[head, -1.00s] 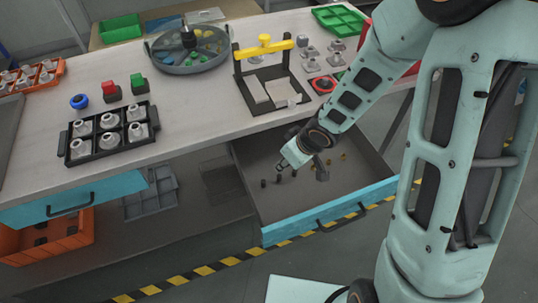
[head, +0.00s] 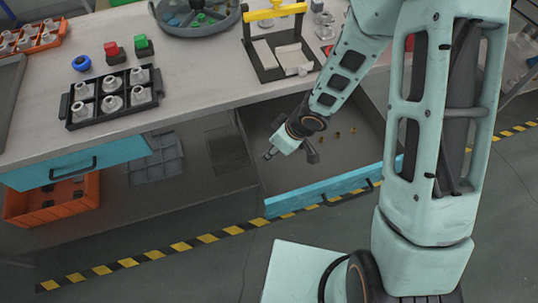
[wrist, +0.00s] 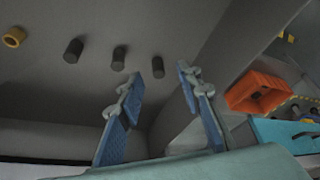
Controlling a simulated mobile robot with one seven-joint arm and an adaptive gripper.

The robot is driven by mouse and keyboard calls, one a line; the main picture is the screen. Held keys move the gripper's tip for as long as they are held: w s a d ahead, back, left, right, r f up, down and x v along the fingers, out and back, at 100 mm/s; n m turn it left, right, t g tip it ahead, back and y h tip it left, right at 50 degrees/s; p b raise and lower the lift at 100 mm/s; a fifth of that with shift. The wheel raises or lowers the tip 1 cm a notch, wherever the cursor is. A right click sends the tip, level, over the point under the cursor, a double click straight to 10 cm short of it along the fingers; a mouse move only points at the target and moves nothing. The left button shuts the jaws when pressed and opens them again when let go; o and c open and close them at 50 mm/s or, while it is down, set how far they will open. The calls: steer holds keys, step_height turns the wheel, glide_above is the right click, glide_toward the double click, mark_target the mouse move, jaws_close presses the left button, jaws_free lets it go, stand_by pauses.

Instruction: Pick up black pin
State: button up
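Several black pins stand in the open drawer (head: 330,190). In the wrist view I see a left pin (wrist: 73,50), a middle pin (wrist: 119,57) and a right pin (wrist: 158,66), in a row beyond the fingertips. My gripper (wrist: 162,78) is open and empty, with two blue fingers spread apart. The right pin appears in line with the gap between the fingers, but not in their grip. In the head view my gripper (head: 268,155) is low over the drawer's left part. There the pins are not clearly visible, with my gripper and wrist over that area.
Brass rings (head: 337,134) lie in the drawer to the right; one ring (wrist: 14,36) shows in the wrist view. The drawer walls and the tabletop (head: 190,120) above bound the space. An orange bin (head: 55,200) and a grey crate (head: 155,165) stand below left.

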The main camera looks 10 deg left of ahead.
steer(key=b+x, duration=0.1)
steer(key=x, duration=0.2)
steer(key=shift+w+f, duration=0.1)
steer(key=shift+f, duration=0.05)
jaws_close()
